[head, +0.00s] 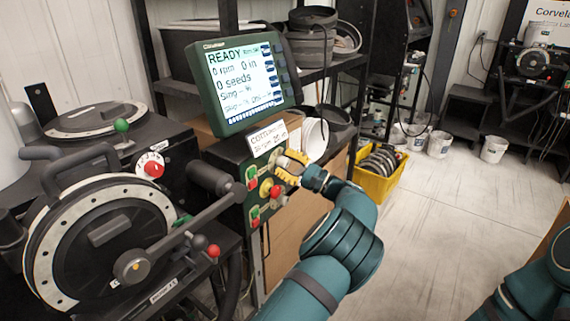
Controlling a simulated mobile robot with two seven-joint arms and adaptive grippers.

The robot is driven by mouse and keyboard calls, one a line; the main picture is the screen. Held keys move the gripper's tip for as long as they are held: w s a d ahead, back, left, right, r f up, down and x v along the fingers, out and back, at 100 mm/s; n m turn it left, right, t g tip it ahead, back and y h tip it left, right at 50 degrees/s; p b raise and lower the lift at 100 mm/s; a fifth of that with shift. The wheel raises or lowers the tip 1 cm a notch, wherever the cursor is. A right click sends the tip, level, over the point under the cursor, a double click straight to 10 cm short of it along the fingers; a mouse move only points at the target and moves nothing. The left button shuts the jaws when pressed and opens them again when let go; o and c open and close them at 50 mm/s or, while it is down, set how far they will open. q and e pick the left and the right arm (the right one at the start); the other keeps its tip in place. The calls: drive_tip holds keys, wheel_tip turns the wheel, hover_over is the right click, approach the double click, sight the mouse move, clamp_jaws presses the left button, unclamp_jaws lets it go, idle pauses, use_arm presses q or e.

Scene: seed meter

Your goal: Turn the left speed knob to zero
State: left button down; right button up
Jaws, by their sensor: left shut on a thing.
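The control panel (237,164) stands below the green-framed screen (240,79), which reads READY, 0 rpm and 0 seeds. A yellow-ringed knob (265,188) sits on the panel's face, left of and below my left gripper. My left gripper (287,166), with yellow fingers, is at the panel's upper right, just under the white label. It is shut on a small pale knob there, largely hidden by the fingers; I cannot read its setting. My right arm shows at the lower right edge, but its gripper is out of view.
A red knob (274,192) and green-red switches (252,178) are close by on the panel. Round seed meter discs (101,232) and a handle bar stand at the left. A yellow crate (379,175) sits on the floor to the right. The floor beyond is mostly open.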

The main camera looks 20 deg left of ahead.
use_arm(q)
drive_tip(key=shift+r, duration=0.2)
drive_tip(key=c, duration=0.6)
unclamp_jaws()
drive_tip(key=shift+a, duration=0.1)
drive_tip(key=shift+c, duration=0.2)
drive_tip(key=shift+f, duration=0.1)
drive_tip(key=v, duration=1.2)
drive_tip(key=shift+f, duration=0.1)
